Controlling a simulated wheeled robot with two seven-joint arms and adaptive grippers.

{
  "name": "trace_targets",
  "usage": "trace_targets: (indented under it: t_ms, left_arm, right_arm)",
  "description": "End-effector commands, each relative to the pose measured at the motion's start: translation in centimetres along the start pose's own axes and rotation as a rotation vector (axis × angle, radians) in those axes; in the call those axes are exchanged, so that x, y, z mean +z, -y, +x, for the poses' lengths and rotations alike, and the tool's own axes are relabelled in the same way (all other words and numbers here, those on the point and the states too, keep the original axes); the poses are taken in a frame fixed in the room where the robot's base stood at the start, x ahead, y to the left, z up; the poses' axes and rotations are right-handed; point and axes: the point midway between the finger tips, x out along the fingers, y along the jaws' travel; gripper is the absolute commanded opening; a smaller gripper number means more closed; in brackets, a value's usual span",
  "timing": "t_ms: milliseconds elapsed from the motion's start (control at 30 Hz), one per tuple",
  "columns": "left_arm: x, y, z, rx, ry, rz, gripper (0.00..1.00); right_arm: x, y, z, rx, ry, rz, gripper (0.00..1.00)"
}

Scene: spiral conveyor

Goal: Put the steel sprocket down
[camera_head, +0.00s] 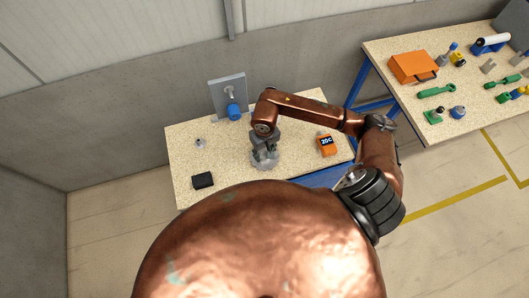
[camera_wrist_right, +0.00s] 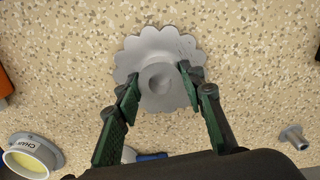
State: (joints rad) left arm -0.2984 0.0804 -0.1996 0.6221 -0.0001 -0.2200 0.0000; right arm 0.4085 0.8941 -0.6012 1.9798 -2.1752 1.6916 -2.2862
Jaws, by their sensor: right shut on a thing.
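The steel sprocket (camera_wrist_right: 155,45) is a grey disc with a scalloped rim and a round raised hub. In the right wrist view my right gripper (camera_wrist_right: 161,76) has its green fingers on both sides of the hub and is shut on the sprocket. In the head view the right gripper (camera_head: 264,148) points down over the speckled table (camera_head: 225,175), and the sprocket (camera_head: 266,163) shows partly below it. The sprocket is at or close above the tabletop; I cannot tell whether it touches. My left gripper is not in view.
A grey stand (camera_head: 228,92) with a blue part is at the table's back. A black box (camera_head: 203,180) and small steel piece (camera_head: 199,142) lie left, an orange device (camera_head: 326,145) right. A round container (camera_wrist_right: 30,158) shows in the wrist view. Free tabletop lies between.

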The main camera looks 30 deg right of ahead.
Motion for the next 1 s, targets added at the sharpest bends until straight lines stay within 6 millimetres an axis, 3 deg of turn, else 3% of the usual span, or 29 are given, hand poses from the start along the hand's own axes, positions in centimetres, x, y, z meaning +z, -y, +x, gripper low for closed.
trace_targets:
  t_ms: [67, 100, 333, 733, 1000]
  left_arm:
    - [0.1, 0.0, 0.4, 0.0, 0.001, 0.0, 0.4]
    - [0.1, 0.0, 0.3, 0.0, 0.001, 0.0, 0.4]
    - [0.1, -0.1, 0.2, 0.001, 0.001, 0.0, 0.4]
    - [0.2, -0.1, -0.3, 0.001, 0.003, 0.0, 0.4]
    - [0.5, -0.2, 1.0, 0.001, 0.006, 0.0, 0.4]
  right_arm:
    - [-0.1, 0.0, 0.3, 0.0, -0.001, -0.001, 0.07]
    - [0.0, 0.0, 0.2, 0.001, 0.0, 0.0, 0.38]
    - [0.0, 0.0, 0.2, 0.0, 0.0, 0.0, 0.54]
    - [0.0, 0.0, -0.5, 0.0, 0.0, 0.0, 0.54]
    - [-0.2, -0.1, -5.5, 0.003, -0.006, -0.002, 0.54]
